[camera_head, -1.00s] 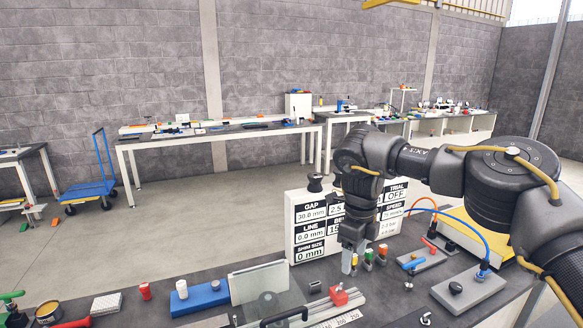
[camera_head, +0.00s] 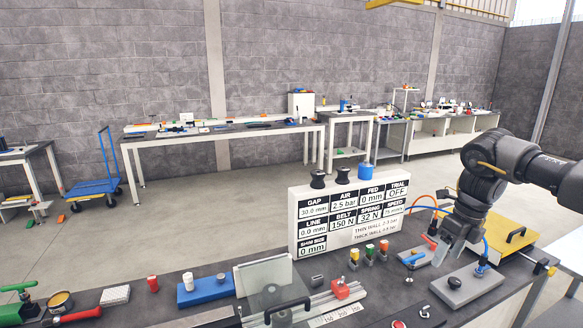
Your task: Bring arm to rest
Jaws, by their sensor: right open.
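My right arm comes in from the right edge in the head view. Its gripper (camera_head: 448,254) points down over the right part of the workbench (camera_head: 230,262), between the small valve plate (camera_head: 420,257) and the grey block with a black knob (camera_head: 467,286). The jaws are open, and I see nothing held between them. The gripper appears to be above the bench, but its exact height is hard to tell. My left gripper is not in view.
A white display panel (camera_head: 345,222) with knobs on top stands left of the gripper. Yellow, green and red capped pieces (camera_head: 369,252) stand in front of it. Blue and orange hoses (camera_head: 424,208) curve behind the gripper. A yellow plate (camera_head: 508,245) lies at right. A clear guard (camera_head: 264,277) stands at front left.

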